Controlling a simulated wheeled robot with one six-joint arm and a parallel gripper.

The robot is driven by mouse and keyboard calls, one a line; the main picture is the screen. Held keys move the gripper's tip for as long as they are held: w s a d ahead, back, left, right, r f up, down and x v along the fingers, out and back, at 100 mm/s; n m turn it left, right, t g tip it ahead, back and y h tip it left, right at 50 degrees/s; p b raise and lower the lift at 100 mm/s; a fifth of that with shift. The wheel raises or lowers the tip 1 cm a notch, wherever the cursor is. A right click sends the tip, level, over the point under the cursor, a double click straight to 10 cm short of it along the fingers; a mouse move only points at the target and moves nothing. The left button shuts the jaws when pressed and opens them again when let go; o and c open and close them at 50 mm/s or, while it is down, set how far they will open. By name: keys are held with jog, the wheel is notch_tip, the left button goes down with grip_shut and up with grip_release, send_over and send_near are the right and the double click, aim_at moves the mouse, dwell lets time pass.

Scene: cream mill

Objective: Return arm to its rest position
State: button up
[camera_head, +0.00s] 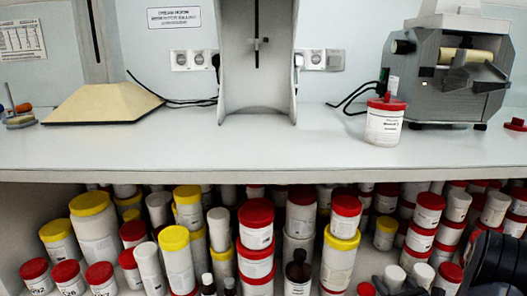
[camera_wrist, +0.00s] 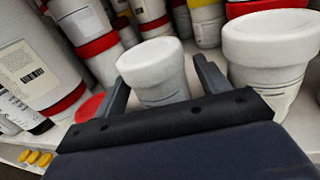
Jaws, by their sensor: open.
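My gripper (camera_wrist: 162,76) is open in the wrist view, with its two dark fingers spread to either side of a white-lidded jar (camera_wrist: 160,78). The jar stands on a white shelf among other jars. I cannot tell whether either finger touches it. In the head view, my dark arm (camera_head: 497,262) enters at the lower right, low in front of the crowded shelf. The fingers are hard to make out there among the jars.
Jars with red, yellow and white lids crowd the shelf under the white counter (camera_head: 230,150). A larger white-lidded jar (camera_wrist: 268,62) stands close right of my gripper. On the counter are a red-lidded jar (camera_head: 384,126), a grey mill (camera_head: 450,95) and a beige wedge (camera_head: 103,103).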

jog(key=shift+w+r+p, duration=0.15)
jog(key=shift+r+p, duration=0.7)
jog(key=shift+r, duration=0.4)
